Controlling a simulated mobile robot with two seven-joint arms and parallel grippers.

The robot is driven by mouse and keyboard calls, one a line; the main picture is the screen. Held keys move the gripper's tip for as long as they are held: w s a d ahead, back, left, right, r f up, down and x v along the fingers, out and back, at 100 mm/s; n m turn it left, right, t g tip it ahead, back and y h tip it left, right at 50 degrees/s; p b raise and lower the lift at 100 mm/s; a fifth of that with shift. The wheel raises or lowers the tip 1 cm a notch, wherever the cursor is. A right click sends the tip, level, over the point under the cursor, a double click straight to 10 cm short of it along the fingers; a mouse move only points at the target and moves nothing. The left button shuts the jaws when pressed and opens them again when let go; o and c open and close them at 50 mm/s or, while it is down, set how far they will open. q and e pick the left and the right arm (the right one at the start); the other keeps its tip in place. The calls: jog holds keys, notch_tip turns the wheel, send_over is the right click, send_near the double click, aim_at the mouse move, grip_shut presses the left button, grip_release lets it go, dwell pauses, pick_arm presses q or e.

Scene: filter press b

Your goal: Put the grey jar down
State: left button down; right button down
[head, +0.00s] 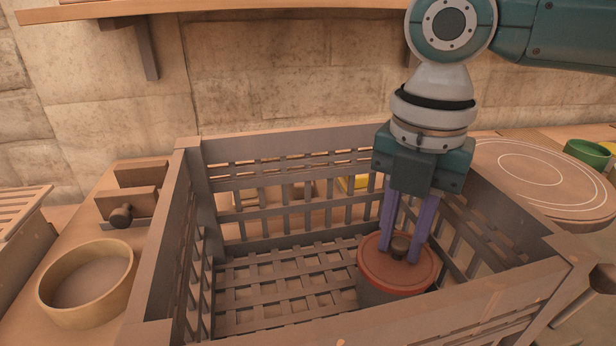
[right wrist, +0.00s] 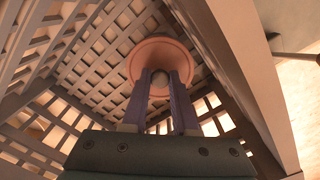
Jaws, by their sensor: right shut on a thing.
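The grey jar (head: 375,293) has a reddish-brown lid (head: 378,268) with a dark round knob (head: 400,245). It is upright inside the slatted crate (head: 180,225), toward the right side. My right gripper (head: 403,255) points down into the crate, its purple fingers shut on the lid's knob. In the right wrist view the lid (right wrist: 150,55) and the knob (right wrist: 159,80) show between the fingers (right wrist: 160,95), with the crate's slats behind. The jar's lower part is hidden by the crate's front wall, so I cannot tell whether it touches the floor. My left gripper is not in view.
The left part of the crate floor (head: 265,300) is bare. A round yellowish tray (head: 120,270) and a wooden block with a dark knob (head: 121,216) lie left of the crate. A round turntable (head: 540,175) and a green bowl (head: 588,152) are at right. A shelf (head: 110,10) hangs above.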

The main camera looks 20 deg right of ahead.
jog(key=c, duration=0.7)
grip_release()
notch_tip(320, 180, up, 12)
jog(key=shift+r+p, duration=0.15)
jog(key=shift+p, duration=0.55)
